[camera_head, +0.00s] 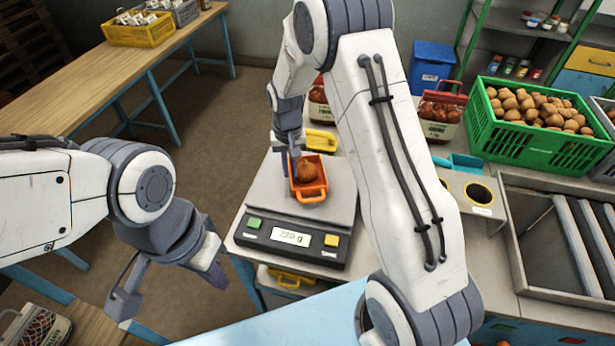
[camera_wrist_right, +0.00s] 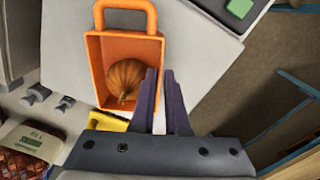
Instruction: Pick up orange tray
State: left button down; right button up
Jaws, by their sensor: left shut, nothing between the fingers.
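The orange tray (camera_head: 309,194) sits on the plate of the scale (camera_head: 262,205), with a round brown onion (camera_head: 307,170) inside. In the right wrist view the tray (camera_wrist_right: 97,75) has its loop handle at the top and the onion (camera_wrist_right: 127,80) near its lower right wall. My right gripper (camera_head: 293,172) is down at the tray's far left side. In the wrist view its fingers (camera_wrist_right: 160,75) are slightly apart at the tray's right wall, one overlapping the inside and one outside. My left gripper (camera_head: 214,278) is shut and empty, left of the scale.
The scale display (camera_head: 291,237) reads about 220 g. A yellow tray (camera_head: 320,140) lies behind the scale. A green crate of potatoes or onions (camera_head: 540,120) and a blue bin (camera_head: 431,66) stand at the right. My right forearm hides part of the table.

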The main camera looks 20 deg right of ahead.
notch_tip(320, 180, down, 3)
jog(key=shift+f+p, duration=0.2)
jog(key=shift+p, duration=0.65)
jog(key=shift+f, duration=0.4)
jog(key=shift+c, duration=0.3)
grip_shut()
jog(key=shift+r, duration=0.15)
